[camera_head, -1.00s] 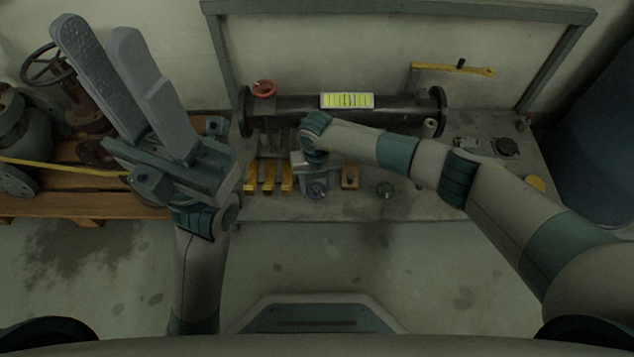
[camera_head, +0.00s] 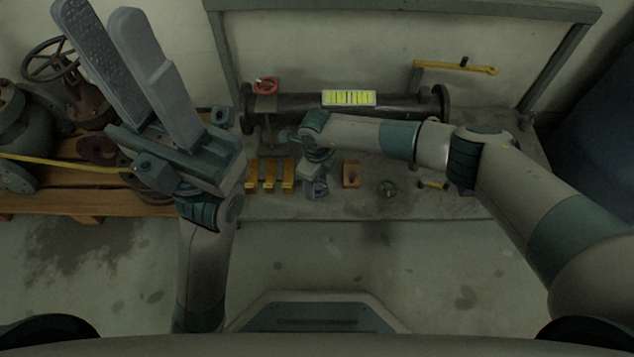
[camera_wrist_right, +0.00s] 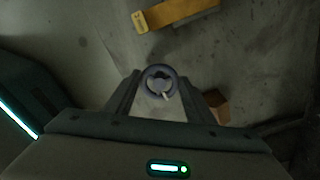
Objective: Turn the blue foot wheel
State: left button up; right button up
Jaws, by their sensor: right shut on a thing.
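The blue foot wheel (camera_wrist_right: 161,80) is a small blue-grey ring with spokes and a pale mark near its lower edge. In the right wrist view it sits between the two fingers of my right gripper (camera_wrist_right: 160,95), which is shut on it. In the head view the wheel (camera_head: 318,189) shows small and dim at the front edge of the grey slab, partly covered by my right gripper (camera_head: 317,180) above it. My left gripper (camera_head: 98,12) is raised at the left, open and empty, its two long grey fingers apart.
Yellow blocks (camera_head: 270,176) stand left of the wheel, and an orange-brown block (camera_head: 351,174) and a green wheel (camera_head: 388,188) right of it. A dark pipe (camera_head: 295,104) with a red handwheel (camera_head: 267,85) runs behind. A wooden pallet (camera_head: 60,195) holds old valves at left.

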jog(key=shift+n, duration=0.5)
jog(key=o, duration=1)
jog(key=shift+o, duration=0.2)
jog(key=shift+r, duration=0.1)
